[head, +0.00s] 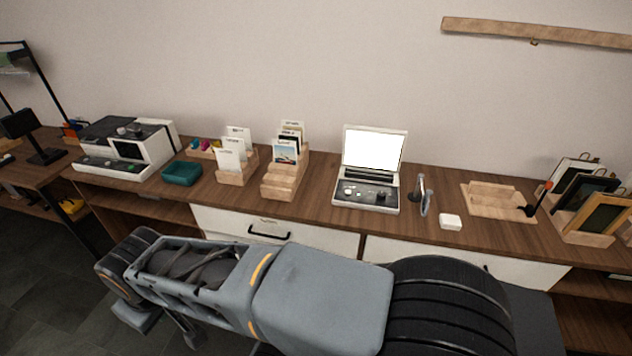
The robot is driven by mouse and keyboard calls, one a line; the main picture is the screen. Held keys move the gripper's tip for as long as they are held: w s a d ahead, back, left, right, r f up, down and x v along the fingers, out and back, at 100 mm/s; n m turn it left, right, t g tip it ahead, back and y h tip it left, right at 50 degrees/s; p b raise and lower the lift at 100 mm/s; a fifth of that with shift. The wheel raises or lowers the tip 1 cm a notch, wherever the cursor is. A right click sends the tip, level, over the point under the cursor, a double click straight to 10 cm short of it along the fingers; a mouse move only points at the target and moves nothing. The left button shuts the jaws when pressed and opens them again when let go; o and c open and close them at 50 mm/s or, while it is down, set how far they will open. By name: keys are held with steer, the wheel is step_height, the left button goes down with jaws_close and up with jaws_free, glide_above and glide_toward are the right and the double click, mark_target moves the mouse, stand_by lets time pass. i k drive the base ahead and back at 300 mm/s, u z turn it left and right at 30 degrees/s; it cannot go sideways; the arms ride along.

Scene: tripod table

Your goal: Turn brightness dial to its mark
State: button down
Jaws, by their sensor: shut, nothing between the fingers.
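A white device with an upright, brightly lit panel (373,149) stands on the wooden counter, right of centre. Its low base has a dark control panel (373,194) with a light round knob (348,190) at the left and a dark knob (382,197) further right. Labels and any mark are too small to read, so I cannot tell which knob is the brightness dial or where it points. My grey arm crosses the foreground, well in front of the device.
Left of the device stand wooden card holders (283,184), a teal tray (182,173) and a white-and-black machine (128,148). To the right are a small metal stand (422,193), a white box (450,222) and a wooden tray (507,211). Bare counter lies around the device.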

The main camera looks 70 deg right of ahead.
mark_target(381, 195)
steer(key=z, duration=2.8)
steer(key=k, duration=0.3)
steer(key=u, duration=0.4)
steer(key=i, duration=1.05)
steer(key=z, duration=0.5)
